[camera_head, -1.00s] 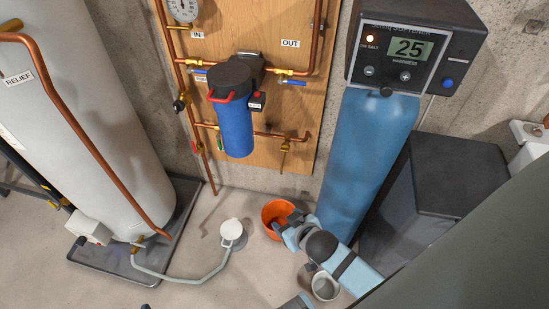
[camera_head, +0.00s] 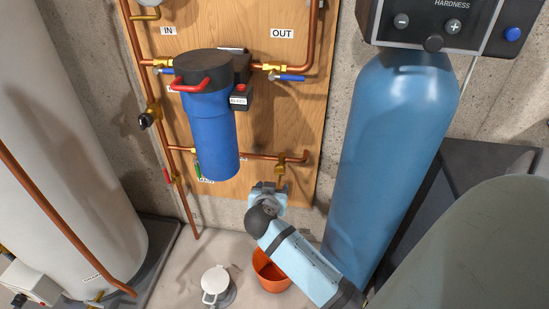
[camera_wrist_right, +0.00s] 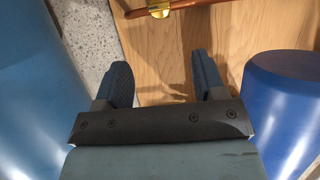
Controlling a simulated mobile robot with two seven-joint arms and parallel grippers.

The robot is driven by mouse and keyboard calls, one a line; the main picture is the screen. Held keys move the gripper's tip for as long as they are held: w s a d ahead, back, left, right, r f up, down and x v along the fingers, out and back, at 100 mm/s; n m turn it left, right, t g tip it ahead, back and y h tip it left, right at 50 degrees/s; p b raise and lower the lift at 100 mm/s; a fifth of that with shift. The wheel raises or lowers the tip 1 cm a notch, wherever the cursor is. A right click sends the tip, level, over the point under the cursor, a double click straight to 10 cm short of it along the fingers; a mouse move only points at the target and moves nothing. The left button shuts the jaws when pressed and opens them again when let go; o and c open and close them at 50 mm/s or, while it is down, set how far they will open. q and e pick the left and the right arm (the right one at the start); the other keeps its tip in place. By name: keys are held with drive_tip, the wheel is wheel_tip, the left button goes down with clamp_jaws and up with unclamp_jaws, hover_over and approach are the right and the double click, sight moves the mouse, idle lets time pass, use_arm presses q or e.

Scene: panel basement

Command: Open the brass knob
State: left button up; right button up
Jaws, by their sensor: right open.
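A brass fitting (camera_head: 282,161), which looks like the brass knob, sits near the right end of the lower copper pipe on the wooden board. My left gripper is not in view.
A blue filter housing (camera_head: 210,135) hangs left of my right gripper. A blue softener tank (camera_head: 385,150) stands close on the right. An orange bucket (camera_head: 270,272) and a white-lidded container (camera_head: 216,284) are on the floor below. A white tank (camera_head: 60,150) stands at the left.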

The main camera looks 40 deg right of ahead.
sight(279, 172)
drive_tip(key=b+x, duration=0.3)
drive_tip(key=x, duration=0.9)
drive_tip(key=shift+f, duration=0.15)
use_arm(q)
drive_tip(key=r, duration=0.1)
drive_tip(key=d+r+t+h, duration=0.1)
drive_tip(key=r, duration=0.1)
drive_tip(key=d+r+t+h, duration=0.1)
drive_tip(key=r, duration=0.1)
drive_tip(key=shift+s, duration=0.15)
use_arm(e)
drive_tip(key=shift+w+d+f, duration=0.1)
drive_tip(key=shift+w+d, duration=0.1)
drive_tip(key=shift+d, duration=0.1)
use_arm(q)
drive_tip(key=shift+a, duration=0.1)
use_arm(e)
drive_tip(key=shift+c, duration=0.2)
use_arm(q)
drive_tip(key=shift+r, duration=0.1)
use_arm(e)
drive_tip(key=c, duration=0.9)
